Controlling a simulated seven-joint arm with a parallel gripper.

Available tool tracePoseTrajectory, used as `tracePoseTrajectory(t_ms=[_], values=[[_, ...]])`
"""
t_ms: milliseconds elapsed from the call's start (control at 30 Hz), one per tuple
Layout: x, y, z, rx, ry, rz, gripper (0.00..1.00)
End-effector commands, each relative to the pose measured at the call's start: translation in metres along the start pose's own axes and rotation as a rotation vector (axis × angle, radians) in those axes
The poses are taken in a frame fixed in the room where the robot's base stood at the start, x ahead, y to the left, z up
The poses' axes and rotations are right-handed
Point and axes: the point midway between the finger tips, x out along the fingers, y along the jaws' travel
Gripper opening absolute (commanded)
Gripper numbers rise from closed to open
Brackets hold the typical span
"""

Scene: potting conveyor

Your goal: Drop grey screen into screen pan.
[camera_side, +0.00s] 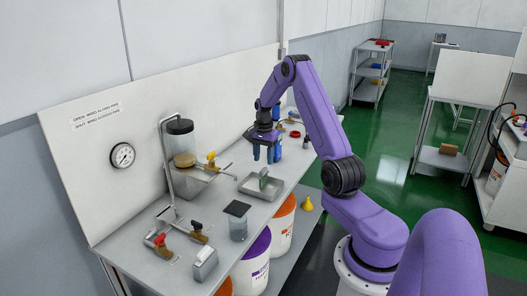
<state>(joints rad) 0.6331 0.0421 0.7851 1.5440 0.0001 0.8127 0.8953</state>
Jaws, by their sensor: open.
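A dark grey square plate (237,208), which looks like the grey screen, lies flat on top of a clear jar (238,230) near the bench's front edge. A shallow metal pan (250,190), likely the screen pan, sits on the bench behind the jar. A small green piece (263,178) stands upright in it. My gripper (263,157) is open and points down above the far side of the pan. Nothing shows between its fingers.
A clear cylinder (181,142) on a metal stand is to the left, with brass valves (196,230) at the bench's front left. A blue bottle (278,150) stands just beyond my gripper. Buckets (281,228) and a yellow funnel (307,203) are below the bench.

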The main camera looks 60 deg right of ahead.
Motion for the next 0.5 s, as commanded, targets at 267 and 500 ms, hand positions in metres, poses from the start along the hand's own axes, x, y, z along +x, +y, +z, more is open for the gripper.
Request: tracePoseTrajectory(t_ms=[267,500], values=[[-0.034,-0.001,0.0,0.0,0.004,-0.004,0.48],[-0.085,-0.001,-0.001,0.0,0.004,-0.005,0.48]])
